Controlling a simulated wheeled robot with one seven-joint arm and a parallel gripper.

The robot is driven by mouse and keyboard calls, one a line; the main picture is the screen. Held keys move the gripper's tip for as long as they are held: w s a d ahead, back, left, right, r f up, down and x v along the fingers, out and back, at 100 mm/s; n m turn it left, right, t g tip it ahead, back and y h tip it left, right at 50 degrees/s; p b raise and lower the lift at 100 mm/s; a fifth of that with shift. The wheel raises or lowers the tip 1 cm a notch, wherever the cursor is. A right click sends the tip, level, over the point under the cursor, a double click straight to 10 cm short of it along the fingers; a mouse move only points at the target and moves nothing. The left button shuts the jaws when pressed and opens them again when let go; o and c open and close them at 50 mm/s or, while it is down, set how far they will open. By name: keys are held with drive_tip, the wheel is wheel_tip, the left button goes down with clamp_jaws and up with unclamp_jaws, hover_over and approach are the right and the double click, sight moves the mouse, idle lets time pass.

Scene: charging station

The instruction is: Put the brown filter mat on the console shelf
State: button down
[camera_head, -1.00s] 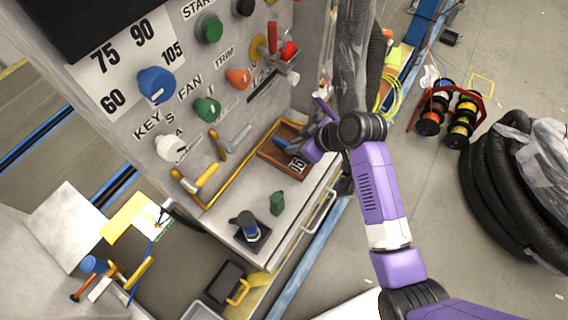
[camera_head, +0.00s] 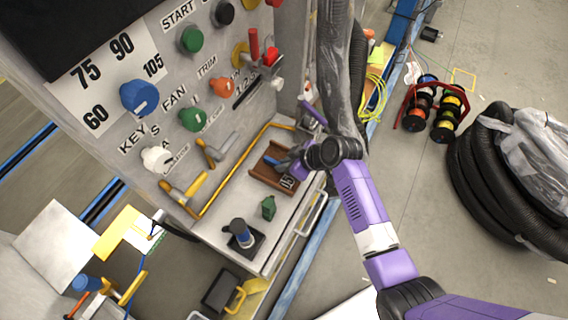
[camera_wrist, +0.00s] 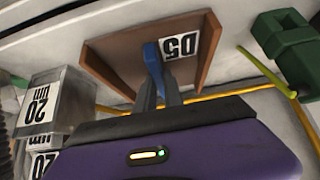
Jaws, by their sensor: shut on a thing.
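The brown filter mat (camera_head: 262,170) is a shallow brown piece with raised sides and a white number label. It is at the console shelf (camera_head: 225,205), inside the yellow edging; whether it rests fully on the shelf cannot be told. In the wrist view the mat (camera_wrist: 120,52) lies just beyond my fingers, its label to the right. My gripper (camera_wrist: 158,82) is shut on a narrow blue piece that looks like a tab of the mat. The gripper (camera_head: 284,163) comes in from the right in the head view, and the wrist hides part of the mat's right end.
A green block (camera_head: 268,207) and a blue-and-black knob on a dark base (camera_head: 242,236) stand on the shelf nearer the front. The wrist view shows grey boxes marked 20 um (camera_wrist: 58,98) at left. Levers (camera_head: 185,190) stick out above the shelf. A wrapped hose (camera_head: 338,70) hangs behind the arm.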

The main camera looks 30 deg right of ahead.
drive_tip(key=c, duration=1.5)
unclamp_jaws()
drive_tip(key=shift+o, duration=0.2)
drive_tip(key=shift+r, duration=0.15)
drive_tip(key=v, duration=1.2)
